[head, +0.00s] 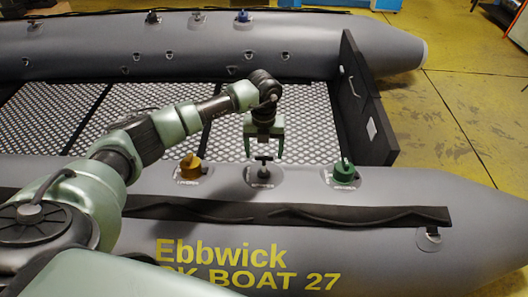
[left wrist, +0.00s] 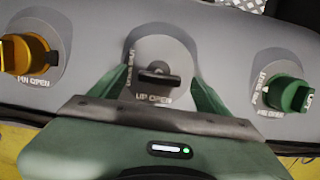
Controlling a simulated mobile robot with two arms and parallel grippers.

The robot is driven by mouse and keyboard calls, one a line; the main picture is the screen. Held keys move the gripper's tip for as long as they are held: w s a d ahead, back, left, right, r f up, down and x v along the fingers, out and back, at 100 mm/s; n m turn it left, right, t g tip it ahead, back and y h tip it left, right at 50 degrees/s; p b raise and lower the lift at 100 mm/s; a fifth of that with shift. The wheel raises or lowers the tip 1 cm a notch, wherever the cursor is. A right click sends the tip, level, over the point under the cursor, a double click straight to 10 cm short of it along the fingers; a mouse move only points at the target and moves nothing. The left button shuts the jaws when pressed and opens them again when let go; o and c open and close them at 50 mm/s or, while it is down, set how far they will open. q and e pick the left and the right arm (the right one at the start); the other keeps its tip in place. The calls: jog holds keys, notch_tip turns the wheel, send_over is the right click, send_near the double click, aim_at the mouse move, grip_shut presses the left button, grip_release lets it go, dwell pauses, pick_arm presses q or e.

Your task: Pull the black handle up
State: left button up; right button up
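The black handle (head: 263,159) is a small T-shaped knob on a round grey base on the near tube of the boat. In the left wrist view the black handle (left wrist: 158,78) sits between my fingers, with "UP OPEN" lettering below it. My left gripper (head: 264,152) is above it, pointing down, with its two green fingers apart on either side. In the left wrist view the left gripper (left wrist: 160,85) shows a gap between each finger and the handle. My right gripper is not in view.
A yellow knob (head: 190,168) is to the left of the handle and a green knob (head: 344,171) to the right, both on the near tube. A black strip (head: 300,214) runs along the tube in front. The perforated floor (head: 310,115) lies behind.

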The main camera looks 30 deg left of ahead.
aim_at(264, 156)
pick_arm(q)
jog(key=shift+f, duration=0.1)
jog(key=shift+r, duration=0.35)
notch_tip(264, 156, up, 7)
jog(key=shift+r+p, duration=0.1)
jog(key=shift+p, duration=0.55)
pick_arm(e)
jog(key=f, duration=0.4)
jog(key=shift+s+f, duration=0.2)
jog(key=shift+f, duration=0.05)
